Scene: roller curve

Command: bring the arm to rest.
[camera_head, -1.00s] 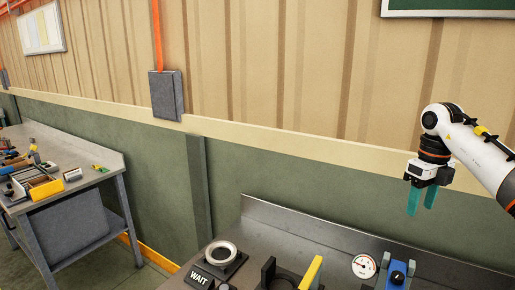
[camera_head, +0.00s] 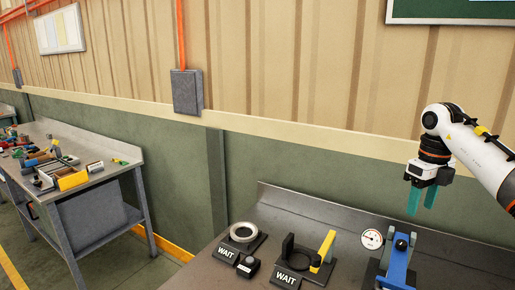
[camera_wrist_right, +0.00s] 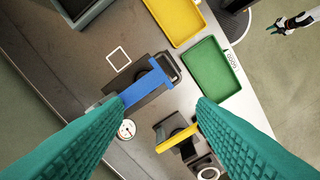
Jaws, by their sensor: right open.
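My right arm (camera_head: 470,150) comes in from the right in the head view. Its gripper (camera_head: 421,207) has teal fingers that point down, apart and empty, above the back part of the metal bench (camera_head: 330,222). In the right wrist view the two teal fingers of the right gripper (camera_wrist_right: 155,118) frame the bench from above, with nothing between them. My left gripper is not seen in the head view.
The bench holds a blue fixture (camera_head: 398,262), a dial gauge (camera_head: 371,239), a yellow-handled fixture (camera_head: 324,250), a grey ring (camera_head: 244,232) and WAIT signs (camera_head: 226,253). The wrist view shows a yellow tray (camera_wrist_right: 176,18) and a green tray (camera_wrist_right: 211,68). A tool-covered bench (camera_head: 95,178) stands left.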

